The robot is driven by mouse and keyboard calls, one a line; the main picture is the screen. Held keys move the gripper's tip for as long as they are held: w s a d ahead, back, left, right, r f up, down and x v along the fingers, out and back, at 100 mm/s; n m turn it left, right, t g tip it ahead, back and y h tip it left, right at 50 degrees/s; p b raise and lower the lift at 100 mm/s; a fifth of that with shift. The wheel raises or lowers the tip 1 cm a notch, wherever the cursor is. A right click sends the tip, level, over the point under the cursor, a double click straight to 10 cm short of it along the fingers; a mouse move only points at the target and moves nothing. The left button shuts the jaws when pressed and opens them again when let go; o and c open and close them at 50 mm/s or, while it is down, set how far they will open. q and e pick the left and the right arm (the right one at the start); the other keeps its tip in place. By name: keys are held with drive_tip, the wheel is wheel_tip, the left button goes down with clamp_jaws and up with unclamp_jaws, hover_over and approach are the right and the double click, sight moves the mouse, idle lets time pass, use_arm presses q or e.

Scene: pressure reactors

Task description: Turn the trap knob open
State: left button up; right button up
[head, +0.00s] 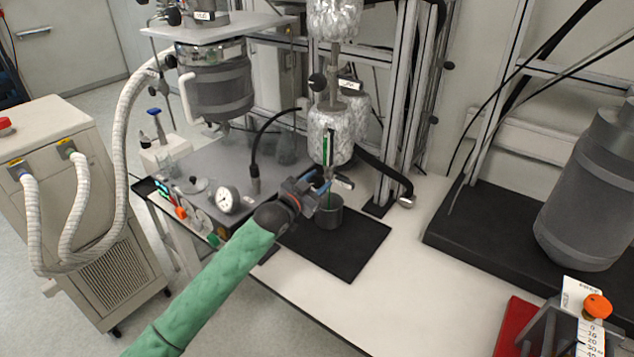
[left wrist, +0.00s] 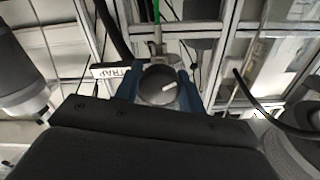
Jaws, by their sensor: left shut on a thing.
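The trap knob (left wrist: 156,88) is a round grey knob with a pale bar mark that slants up to the right in the left wrist view. A white TRAP label (left wrist: 110,71) is beside it on the left. My left gripper (head: 318,186), at the end of the green-sleeved arm, is shut on the knob, with blue fingers on both sides of it. In the head view the fingers largely hide the knob. A thin tube with green in it (head: 327,150) comes down from the foil-wrapped vessel (head: 338,128) above. My right gripper is out of view.
A dark metal cup (head: 329,213) stands on a black mat (head: 350,255) just below my left gripper. A grey reactor (head: 222,88) and a gauge (head: 227,199) are to the left. A big dark vessel (head: 588,195) stands at right. The bench (head: 430,240) right of the mat is clear.

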use_arm(q)
drive_tip(key=shift+n, duration=0.9)
drive_tip(key=n, duration=0.2)
drive_tip(key=shift+n, duration=0.4)
drive_tip(key=n+p, duration=0.1)
drive_tip(key=n, duration=0.2)
drive_tip(key=shift+d+n, duration=0.1)
drive_tip(key=shift+n, duration=0.2)
drive_tip(key=shift+n+p, duration=0.3)
drive_tip(key=shift+n, duration=1.5)
drive_tip(key=shift+n+p, duration=0.3)
drive_tip(key=shift+p, duration=0.05)
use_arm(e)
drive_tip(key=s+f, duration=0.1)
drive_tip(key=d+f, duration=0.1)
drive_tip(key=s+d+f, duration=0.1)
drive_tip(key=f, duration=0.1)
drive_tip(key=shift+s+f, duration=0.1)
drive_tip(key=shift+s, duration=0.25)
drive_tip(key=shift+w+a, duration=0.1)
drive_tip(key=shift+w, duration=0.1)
